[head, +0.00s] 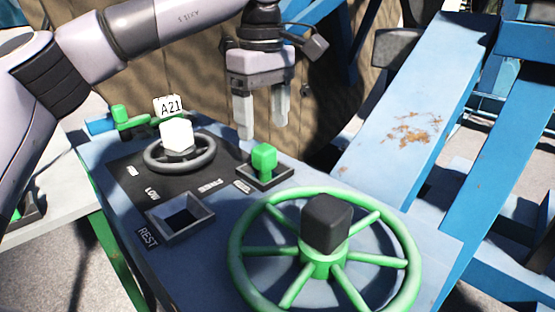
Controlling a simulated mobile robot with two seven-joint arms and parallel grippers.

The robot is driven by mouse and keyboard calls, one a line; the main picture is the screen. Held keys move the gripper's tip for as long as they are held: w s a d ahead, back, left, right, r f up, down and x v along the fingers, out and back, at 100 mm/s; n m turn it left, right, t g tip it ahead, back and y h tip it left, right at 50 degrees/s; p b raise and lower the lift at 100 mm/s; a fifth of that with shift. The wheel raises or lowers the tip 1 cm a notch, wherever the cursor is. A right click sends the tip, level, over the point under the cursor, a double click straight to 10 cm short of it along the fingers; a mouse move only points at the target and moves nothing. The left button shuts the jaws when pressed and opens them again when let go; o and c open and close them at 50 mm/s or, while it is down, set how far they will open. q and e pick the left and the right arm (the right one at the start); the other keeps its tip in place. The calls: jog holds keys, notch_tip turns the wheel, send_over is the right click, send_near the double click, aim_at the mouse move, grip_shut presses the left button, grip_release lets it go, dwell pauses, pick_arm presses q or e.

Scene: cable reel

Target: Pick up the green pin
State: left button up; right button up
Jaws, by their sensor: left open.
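The green pin (263,158) stands upright in a dark square base on the blue-grey console top (240,215). My left gripper (261,128) hangs above and just behind the pin, fingers pointing down. Its two fingers are apart with nothing between them. The fingertips appear clear of the pin. The pin's lower part sits inside its base and is hidden. My right gripper is not in the picture.
A large green handwheel (240,247) with a dark hub block (327,222) is at front right. An empty square holder (180,217) is beside the REST label (147,236). A grey wheel (179,166) with a white block is at left. A blue beam (415,110) rises at right.

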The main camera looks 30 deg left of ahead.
pick_arm(q)
jog(key=shift+f, duration=0.35)
jog(key=shift+w+a+f+p, duration=0.1)
jog(key=shift+f+p, duration=0.05)
jog(key=shift+f, duration=1.45)
jog(key=shift+w+a+f+p, duration=0.1)
jog(key=shift+f+p, duration=0.05)
jog(key=shift+f, duration=1.4)
grip_shut()
jog(key=shift+r, duration=0.1)
notch_tip(320, 180, up, 12)
notch_tip(320, 180, up, 8)
jog(key=p, duration=0.4)
send_over(264, 147)
